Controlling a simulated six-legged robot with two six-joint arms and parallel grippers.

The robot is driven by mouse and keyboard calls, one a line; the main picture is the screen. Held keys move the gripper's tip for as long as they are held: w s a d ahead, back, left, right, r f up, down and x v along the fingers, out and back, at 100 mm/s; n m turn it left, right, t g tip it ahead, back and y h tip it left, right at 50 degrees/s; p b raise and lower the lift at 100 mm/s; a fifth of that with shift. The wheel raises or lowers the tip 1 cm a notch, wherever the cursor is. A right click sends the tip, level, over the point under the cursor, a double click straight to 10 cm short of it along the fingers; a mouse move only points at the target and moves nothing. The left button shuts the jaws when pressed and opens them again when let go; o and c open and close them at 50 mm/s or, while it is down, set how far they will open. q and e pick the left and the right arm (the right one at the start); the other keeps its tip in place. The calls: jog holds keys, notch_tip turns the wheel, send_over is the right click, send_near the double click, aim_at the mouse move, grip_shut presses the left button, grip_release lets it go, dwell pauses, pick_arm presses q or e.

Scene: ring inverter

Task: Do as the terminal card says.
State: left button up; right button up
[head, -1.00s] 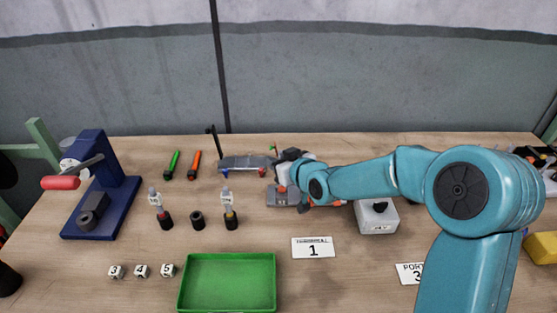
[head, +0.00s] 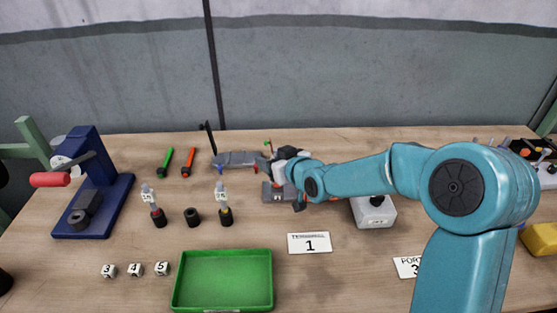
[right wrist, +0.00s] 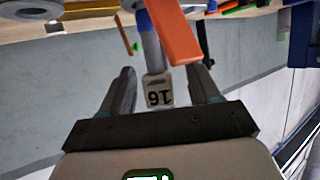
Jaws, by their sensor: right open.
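A white card (head: 309,243) reading 1 lies on the table; its upper word is small. A second card (head: 408,267), reading PORT and 3, is partly hidden by my right arm. In the right wrist view, the open fingers (right wrist: 163,85) stand either side of a white tag (right wrist: 159,92) marked 16, on a blue-grey stem. An orange bar (right wrist: 173,32) hangs close to it. I cannot tell whether the fingers touch the tag. My left gripper is not in view.
A blue press (head: 95,190) with a red handle stands left. Two tagged leads (head: 157,215) (head: 225,213), a black ring (head: 192,217), green and orange tools (head: 165,160) (head: 188,162), a green tray (head: 222,280), numbered cubes (head: 134,269) and a grey-white box (head: 374,212) are nearby.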

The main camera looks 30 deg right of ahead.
jog(key=v, duration=1.6)
jog(key=shift+b, duration=0.3)
jog(key=shift+s+a, duration=0.1)
jog(key=shift+s, duration=0.15)
